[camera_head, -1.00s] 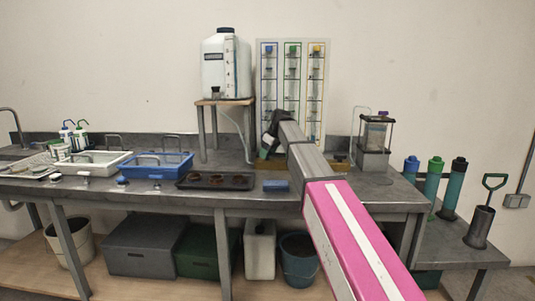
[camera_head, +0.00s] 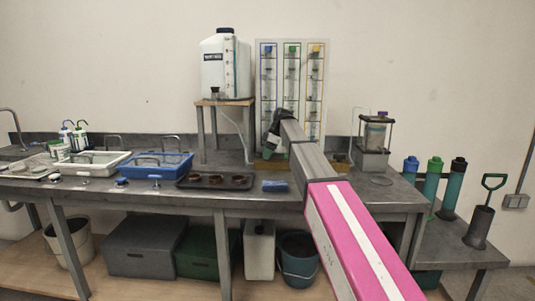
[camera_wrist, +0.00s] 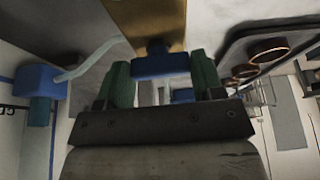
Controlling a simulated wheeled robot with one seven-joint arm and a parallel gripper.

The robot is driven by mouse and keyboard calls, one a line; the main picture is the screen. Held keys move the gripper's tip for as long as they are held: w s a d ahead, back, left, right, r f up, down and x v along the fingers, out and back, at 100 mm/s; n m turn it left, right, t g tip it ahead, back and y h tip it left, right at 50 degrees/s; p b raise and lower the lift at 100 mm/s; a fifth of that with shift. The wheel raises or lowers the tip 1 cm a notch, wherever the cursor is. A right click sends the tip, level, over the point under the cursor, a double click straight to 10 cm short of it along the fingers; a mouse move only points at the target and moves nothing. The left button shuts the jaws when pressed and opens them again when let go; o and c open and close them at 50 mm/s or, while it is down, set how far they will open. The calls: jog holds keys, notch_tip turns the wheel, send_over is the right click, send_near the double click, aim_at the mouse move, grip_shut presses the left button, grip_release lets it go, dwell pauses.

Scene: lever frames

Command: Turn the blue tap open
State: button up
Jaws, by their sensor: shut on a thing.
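The blue tap (camera_wrist: 160,64) shows in the wrist view as a blue bar handle on a brass-coloured base strip (camera_wrist: 145,22). My gripper (camera_wrist: 161,78) has its green fingers shut on the tap's handle, one finger on each side. The handle lies across the picture, from finger to finger. In the head view my gripper (camera_head: 270,149) is low in front of the panel with blue, green and yellow columns (camera_head: 292,85). The tap is hidden there behind my gripper and wrist.
A white tank (camera_head: 226,65) stands on a small stand left of the panel. A dark tray with brown round pots (camera_head: 215,181) and a blue block (camera_head: 274,186) lie in front. A lidded jar device (camera_head: 375,135) stands to the right. Blue and white basins are further left.

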jog(key=o, duration=0.9)
jog(key=v, duration=1.1)
jog(key=shift+f, duration=0.1)
